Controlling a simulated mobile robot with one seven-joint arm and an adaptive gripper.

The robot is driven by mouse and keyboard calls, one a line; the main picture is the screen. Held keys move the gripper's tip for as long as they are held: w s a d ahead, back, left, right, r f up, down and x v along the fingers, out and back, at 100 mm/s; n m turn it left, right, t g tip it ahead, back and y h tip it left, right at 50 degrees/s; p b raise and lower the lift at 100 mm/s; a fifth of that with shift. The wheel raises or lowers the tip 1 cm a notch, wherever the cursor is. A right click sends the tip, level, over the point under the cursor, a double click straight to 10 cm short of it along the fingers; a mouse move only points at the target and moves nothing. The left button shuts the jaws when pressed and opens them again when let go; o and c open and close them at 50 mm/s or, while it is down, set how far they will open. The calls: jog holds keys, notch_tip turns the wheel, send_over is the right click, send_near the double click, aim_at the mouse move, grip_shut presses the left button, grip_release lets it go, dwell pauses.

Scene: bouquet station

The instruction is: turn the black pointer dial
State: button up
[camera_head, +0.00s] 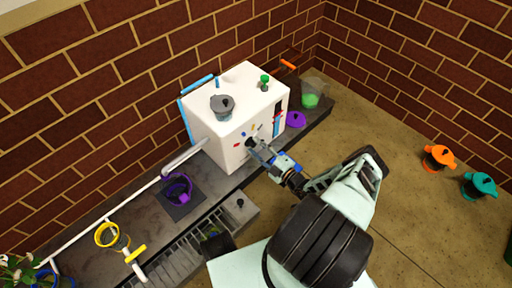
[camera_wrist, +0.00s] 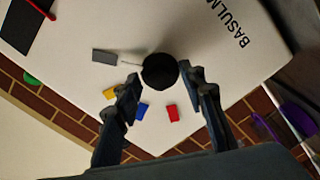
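The black pointer dial (camera_wrist: 160,72) is a round black knob on the front face of the white machine (camera_head: 256,104). In the wrist view it sits between my fingertips, with a thin pale pointer line at its left side. My gripper (camera_wrist: 160,80) is open, one finger on each side of the dial. The right fingertip is very close to the dial's edge; a small gap shows at the left one. I cannot tell whether either touches. In the head view my gripper (camera_head: 256,147) reaches the machine's front face and mostly hides the dial.
Beside the dial are a grey block (camera_wrist: 104,57) and small yellow (camera_wrist: 109,93), blue (camera_wrist: 141,111) and red (camera_wrist: 173,113) pieces. A purple lidded item (camera_head: 296,119) stands right of the machine. Orange (camera_head: 438,158) and teal (camera_head: 480,186) pots are at the right. A grey pot (camera_head: 222,107) is on top.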

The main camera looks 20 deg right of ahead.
jog(key=v, duration=1.1)
jog(key=shift+s+d, duration=0.15)
jog(key=shift+s, duration=0.2)
